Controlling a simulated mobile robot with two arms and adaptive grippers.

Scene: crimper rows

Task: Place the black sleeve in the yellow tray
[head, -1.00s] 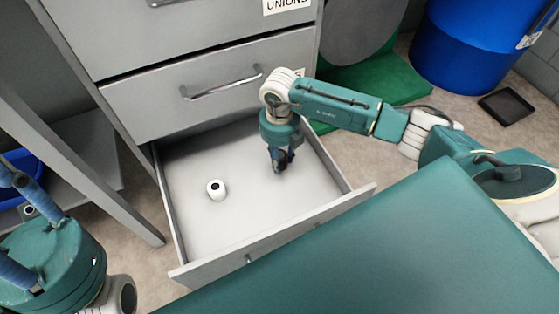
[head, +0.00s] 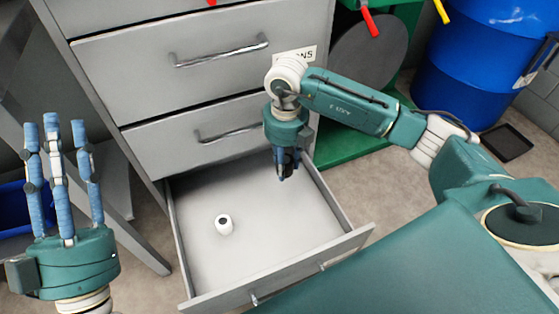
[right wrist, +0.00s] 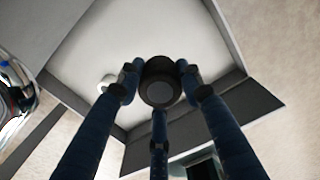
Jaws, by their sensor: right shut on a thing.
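The black sleeve (right wrist: 161,86) shows in the right wrist view, end-on between the blue fingers of my right gripper (right wrist: 158,90). My right gripper is shut on it. In the head view that gripper (head: 285,175) points down over the open grey drawer (head: 280,240), and its fingers mostly hide the sleeve. My left gripper (head: 56,125) is open and empty at the left of the head view, its fingers pointing up. I see no yellow tray in these views.
A white sleeve-like piece (head: 224,225) stands in the drawer, left of my right gripper. The grey cabinet (head: 170,85) rises behind. A blue barrel (head: 455,65) and a black tray (head: 508,138) on the floor are at the right. A blue bin (head: 18,212) is at the left.

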